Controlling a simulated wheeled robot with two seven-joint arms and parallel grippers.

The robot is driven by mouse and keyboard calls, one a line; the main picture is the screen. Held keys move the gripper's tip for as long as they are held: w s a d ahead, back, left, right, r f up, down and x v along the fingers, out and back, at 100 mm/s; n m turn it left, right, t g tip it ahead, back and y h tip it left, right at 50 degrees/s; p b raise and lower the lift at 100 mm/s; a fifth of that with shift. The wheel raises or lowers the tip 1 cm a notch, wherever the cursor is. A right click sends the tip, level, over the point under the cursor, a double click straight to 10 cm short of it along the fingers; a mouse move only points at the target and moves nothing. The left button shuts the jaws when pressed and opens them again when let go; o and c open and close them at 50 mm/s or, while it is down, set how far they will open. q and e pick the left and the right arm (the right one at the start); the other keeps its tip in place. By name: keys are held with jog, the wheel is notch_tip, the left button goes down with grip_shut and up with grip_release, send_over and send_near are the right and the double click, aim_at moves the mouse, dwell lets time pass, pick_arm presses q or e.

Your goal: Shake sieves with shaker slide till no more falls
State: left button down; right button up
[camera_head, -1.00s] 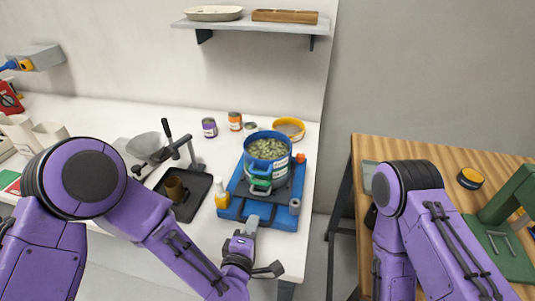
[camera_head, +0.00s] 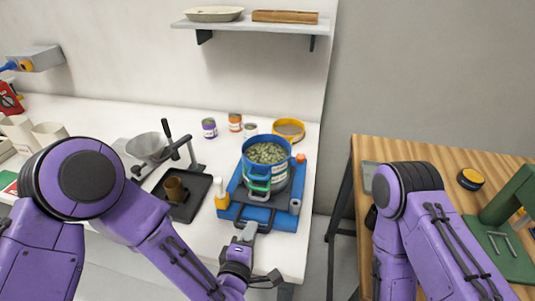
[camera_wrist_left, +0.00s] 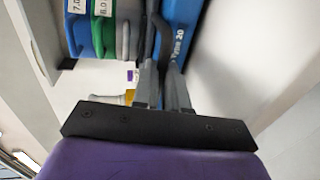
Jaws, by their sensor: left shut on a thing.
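The sieve stack (camera_head: 264,176) stands upright on the shaker's slide, with a blue top sieve full of pale green pieces (camera_head: 267,153) and green and grey rings below. The blue shaker base (camera_head: 284,218) lies at the table's right front. My left gripper (camera_head: 246,236) is shut on the slide's dark handle at the near side. The left wrist view shows the fingers (camera_wrist_left: 163,88) on the dark handle (camera_wrist_left: 157,38), beside the blue, green and grey sieve edges (camera_wrist_left: 104,35). The inside of the lower sieves is hidden. My right arm is at the right; its gripper is not visible.
A yellow bottle (camera_head: 221,197) stands close left of the base. A black tray (camera_head: 186,205) with a brown cup is further left. Jars (camera_head: 235,122) and a yellow-rimmed sieve (camera_head: 289,130) stand behind. A gap separates the white table from the wooden table (camera_head: 380,151).

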pick_arm(q)
jog(key=shift+x, duration=0.9)
jog(key=shift+r, duration=0.25)
jog(key=shift+s, duration=0.15)
jog(key=shift+f+b+v, duration=0.15)
jog(key=shift+f+v, duration=0.05)
jog(key=shift+v, duration=0.85)
jog(key=shift+f+b+v, duration=0.15)
jog(key=shift+f+v, duration=0.1)
jog(key=shift+v, duration=0.8)
jog(key=shift+s, duration=0.1)
jog(key=shift+r+x, duration=0.25)
jog(key=shift+x, duration=0.85)
jog(key=shift+r+x, duration=0.2)
jog(key=shift+x, duration=0.9)
